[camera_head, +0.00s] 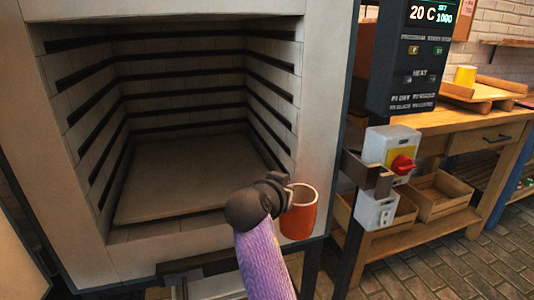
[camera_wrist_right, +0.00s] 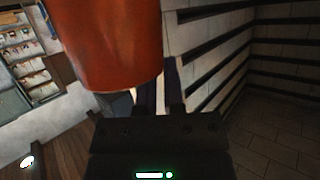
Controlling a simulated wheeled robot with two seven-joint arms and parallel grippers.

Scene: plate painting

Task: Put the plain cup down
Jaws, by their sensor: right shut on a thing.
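The plain cup (camera_head: 300,214) is orange-red with a pale inside. It is upright in the head view, held in front of the lower right edge of the open kiln (camera_head: 320,120). My right gripper (camera_head: 282,194) is shut on the cup at its left side. In the right wrist view the cup (camera_wrist_right: 108,45) fills the upper left, close to the fingers (camera_wrist_right: 160,85); where exactly the fingers touch is dark and hard to see. The kiln floor (camera_head: 190,175) is bare, and its ribbed walls show in both views. My left gripper is not in view.
A control box (camera_head: 410,60) with a lit display and a switch box with a red knob (camera_head: 402,164) stand right of the kiln. A wooden workbench (camera_head: 460,120) farther right holds a yellow cup (camera_head: 465,76). Wooden crates (camera_head: 440,195) sit below it.

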